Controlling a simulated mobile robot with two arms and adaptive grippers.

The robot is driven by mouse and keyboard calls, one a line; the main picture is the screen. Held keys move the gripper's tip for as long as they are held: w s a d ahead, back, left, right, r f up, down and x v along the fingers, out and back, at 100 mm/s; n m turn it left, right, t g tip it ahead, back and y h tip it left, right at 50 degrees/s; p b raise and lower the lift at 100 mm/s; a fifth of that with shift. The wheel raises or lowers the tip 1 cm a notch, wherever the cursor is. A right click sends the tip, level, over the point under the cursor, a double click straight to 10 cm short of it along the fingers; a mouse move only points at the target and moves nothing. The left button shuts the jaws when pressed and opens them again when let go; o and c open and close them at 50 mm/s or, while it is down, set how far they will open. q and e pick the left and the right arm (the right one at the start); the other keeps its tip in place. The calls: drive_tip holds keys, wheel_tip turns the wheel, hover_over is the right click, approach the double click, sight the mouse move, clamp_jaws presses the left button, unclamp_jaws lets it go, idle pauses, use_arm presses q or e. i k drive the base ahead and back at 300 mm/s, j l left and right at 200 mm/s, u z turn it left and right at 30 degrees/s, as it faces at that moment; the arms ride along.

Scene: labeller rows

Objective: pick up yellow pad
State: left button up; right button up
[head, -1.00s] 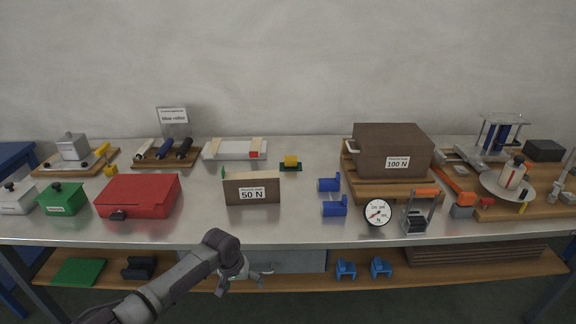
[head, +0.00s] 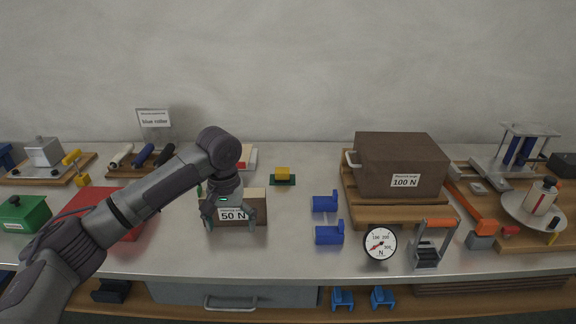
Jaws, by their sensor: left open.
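The yellow pad (head: 282,173) sits on a small dark green base (head: 283,182) toward the back of the bench, in the middle of the head view. My left gripper (head: 229,226) is open, with its fingers pointing down in front of the box labelled 50 N (head: 253,207). It is to the left of the yellow pad and nearer to me, apart from it. Nothing shows between its fingers. My right gripper does not show.
The brown 100 N box (head: 400,165) stands on a wooden board to the right. Blue blocks (head: 328,235) and a round dial (head: 379,244) stand nearer the front. My left arm partly covers a red box (head: 80,203). Bare bench surrounds the green base.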

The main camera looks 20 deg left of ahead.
sight(283, 174)
drive_tip(key=i, duration=1.4)
